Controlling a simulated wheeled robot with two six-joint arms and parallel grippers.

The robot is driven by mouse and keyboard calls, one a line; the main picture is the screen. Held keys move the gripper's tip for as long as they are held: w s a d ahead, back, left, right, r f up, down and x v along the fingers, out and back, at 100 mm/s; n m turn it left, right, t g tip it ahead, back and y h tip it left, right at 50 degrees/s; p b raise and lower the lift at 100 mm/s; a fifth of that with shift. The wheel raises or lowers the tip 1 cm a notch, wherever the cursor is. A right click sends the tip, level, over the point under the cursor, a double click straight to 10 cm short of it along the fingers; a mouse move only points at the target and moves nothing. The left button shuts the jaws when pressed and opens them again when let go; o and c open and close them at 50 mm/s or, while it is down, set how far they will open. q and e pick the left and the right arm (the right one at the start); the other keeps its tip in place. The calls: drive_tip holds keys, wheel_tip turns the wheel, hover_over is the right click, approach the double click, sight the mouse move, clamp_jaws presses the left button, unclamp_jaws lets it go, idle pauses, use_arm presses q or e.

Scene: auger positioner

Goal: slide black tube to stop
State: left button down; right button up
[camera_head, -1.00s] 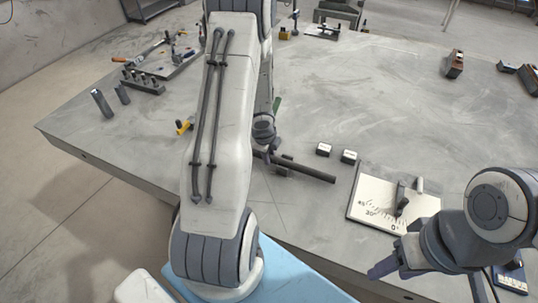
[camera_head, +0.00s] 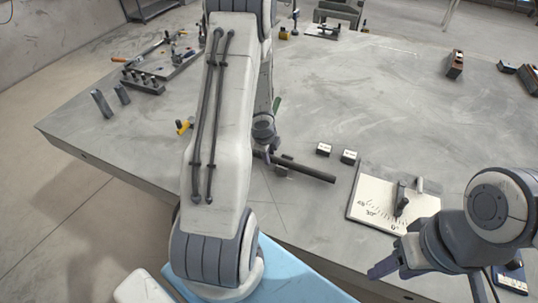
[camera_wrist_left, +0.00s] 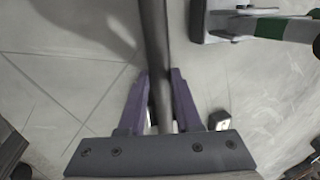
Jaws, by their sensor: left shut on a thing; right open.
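The black tube (camera_head: 318,175) lies low over the table, partly hidden behind my left arm in the head view. It crosses the left wrist view (camera_wrist_left: 153,40) from the top edge down between the purple fingers. My left gripper (camera_head: 282,166) is shut around the tube; its fingers also show in the left wrist view (camera_wrist_left: 158,100). My right gripper (camera_head: 384,266) is open and empty near the table's front edge, apart from the tube. I cannot make out a stop touching the tube; its far end is hidden.
A white angle-scale plate (camera_head: 365,215) with a dark pointer (camera_head: 401,200) lies right of the tube. A grey part with a green handle (camera_wrist_left: 270,26) is beside the tube.

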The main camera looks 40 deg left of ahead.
use_arm(q)
drive_tip(key=shift+s+a+p, duration=0.2)
drive_tip(key=shift+a+p, duration=0.3)
drive_tip(key=shift+a, duration=0.35)
drive_tip(key=shift+s+a+p, duration=0.15)
drive_tip(key=shift+a+p, duration=0.3)
drive_tip(key=shift+a, duration=0.4)
drive_tip(key=shift+s+a+p, duration=0.2)
drive_tip(key=shift+a+p, duration=0.3)
drive_tip(key=shift+a, duration=0.35)
idle(0.6)
drive_tip(key=c, duration=0.5)
unclamp_jaws()
drive_tip(key=p+v, duration=0.7)
drive_tip(key=v, duration=0.3)
drive_tip(key=shift+r, duration=0.3)
